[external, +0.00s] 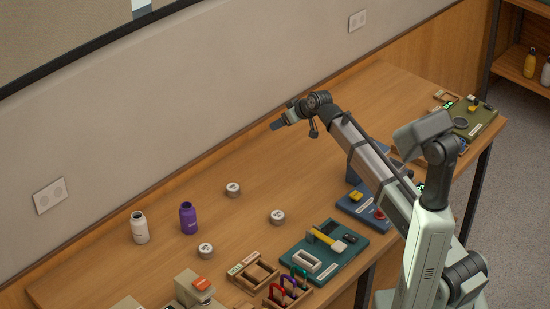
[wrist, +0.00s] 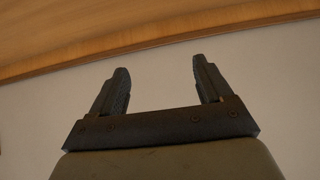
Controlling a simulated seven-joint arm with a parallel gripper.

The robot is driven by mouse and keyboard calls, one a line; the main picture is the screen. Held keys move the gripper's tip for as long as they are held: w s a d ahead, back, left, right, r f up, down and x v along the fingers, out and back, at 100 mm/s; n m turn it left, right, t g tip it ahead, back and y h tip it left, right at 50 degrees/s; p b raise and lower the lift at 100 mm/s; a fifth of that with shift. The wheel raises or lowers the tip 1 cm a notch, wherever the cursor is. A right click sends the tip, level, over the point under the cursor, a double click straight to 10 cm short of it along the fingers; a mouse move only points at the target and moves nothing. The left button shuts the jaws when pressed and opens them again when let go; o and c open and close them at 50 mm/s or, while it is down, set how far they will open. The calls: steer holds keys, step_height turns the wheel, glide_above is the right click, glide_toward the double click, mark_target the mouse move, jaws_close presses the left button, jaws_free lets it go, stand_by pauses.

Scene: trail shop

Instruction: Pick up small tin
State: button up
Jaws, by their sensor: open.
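Three small round tins with pale lids stand on the wooden table (external: 330,165). One tin (external: 233,190) is farthest back, one tin (external: 277,217) is to its right and nearer, and one tin (external: 205,251) is at the left front. They look alike in size. My gripper (external: 277,125) is raised above the back part of the table, near the wall and beyond the tins, touching none of them. In the wrist view my gripper (wrist: 160,85) has its two fingers apart with nothing between them. No tin shows in the wrist view.
A white bottle (external: 140,228) and a purple bottle (external: 188,218) stand left of the tins. A teal tray (external: 335,270), a blue tray (external: 350,205) and wooden holders (external: 252,272) line the front edge. The wall (external: 180,130) rises behind the table. The table's back middle is clear.

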steer(key=s+a+f+n+g+h, duration=0.1)
steer(key=s+a+n+g, duration=0.1)
steer(key=s, duration=0.5)
steer(key=s+a+f+n+g+h, duration=0.1)
steer(key=s+a+n+g, duration=0.15)
steer(key=s, duration=0.55)
steer(key=n+g+h, duration=0.2)
steer(key=n+h, duration=0.1)
steer(key=h, duration=0.2)
glide_above(278, 215)
steer(key=f, duration=0.7)
steer(key=shift+s+a+f, duration=0.15)
steer(key=shift+s+f, duration=0.1)
steer(key=shift+s, duration=0.1)
steer(key=shift+w+f, duration=0.2)
steer(key=shift+f, duration=1.25)
steer(key=shift+w+f, duration=0.2)
steer(key=shift+f, duration=1.25)
steer(key=shift+c, duration=0.4)
steer(key=c, duration=1)
